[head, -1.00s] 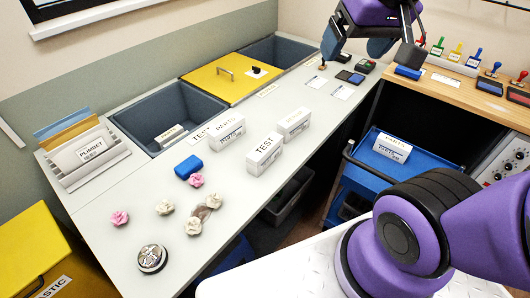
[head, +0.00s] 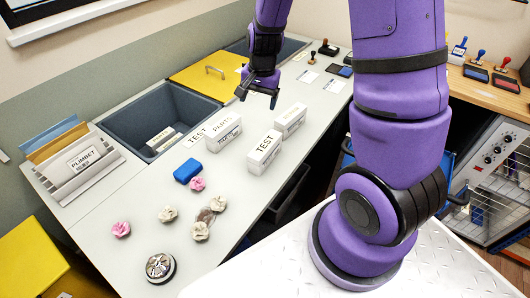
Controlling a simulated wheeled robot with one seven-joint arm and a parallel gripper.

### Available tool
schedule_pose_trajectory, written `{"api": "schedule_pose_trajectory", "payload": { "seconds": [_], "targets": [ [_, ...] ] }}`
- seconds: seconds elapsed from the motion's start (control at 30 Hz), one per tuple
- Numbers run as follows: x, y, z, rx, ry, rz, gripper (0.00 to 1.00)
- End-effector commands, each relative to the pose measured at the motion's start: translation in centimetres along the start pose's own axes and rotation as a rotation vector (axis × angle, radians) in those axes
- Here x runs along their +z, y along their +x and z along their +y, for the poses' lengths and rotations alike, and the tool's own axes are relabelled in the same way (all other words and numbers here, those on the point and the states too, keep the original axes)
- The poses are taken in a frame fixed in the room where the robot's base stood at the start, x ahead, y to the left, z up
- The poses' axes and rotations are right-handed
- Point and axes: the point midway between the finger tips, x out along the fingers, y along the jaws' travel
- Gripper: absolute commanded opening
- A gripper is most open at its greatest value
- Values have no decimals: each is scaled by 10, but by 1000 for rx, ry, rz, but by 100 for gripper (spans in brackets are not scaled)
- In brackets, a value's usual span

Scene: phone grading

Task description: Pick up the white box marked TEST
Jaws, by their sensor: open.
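The white box marked TEST (head: 264,152) stands on the grey counter (head: 135,215), near its front edge. My gripper (head: 258,99) is open and empty. It hangs above the counter, behind and above the TEST box in the head view, with its fingers pointing down. It is apart from the box. A similar white box marked PARTS (head: 223,133) stands to the left, with TEST lettering beside it at its left; I cannot tell whether that lettering is on a separate piece.
Another white box (head: 290,120) stands just behind the TEST box, at right. A sunken bin (head: 165,115) and yellow lid (head: 212,75) are at the back left.

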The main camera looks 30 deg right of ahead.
Motion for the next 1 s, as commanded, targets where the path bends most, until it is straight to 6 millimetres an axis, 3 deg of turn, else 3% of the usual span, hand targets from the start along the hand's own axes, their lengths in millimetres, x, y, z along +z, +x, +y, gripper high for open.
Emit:
{"api": "schedule_pose_trajectory", "payload": {
  "seconds": [0.1,0.3,1.0],
  "targets": [
    [-8,45,7,45,88,-16,83],
    [-16,100,21,98,203,-19,83],
    [-17,178,35,123,257,-16,83]
  ]
}}
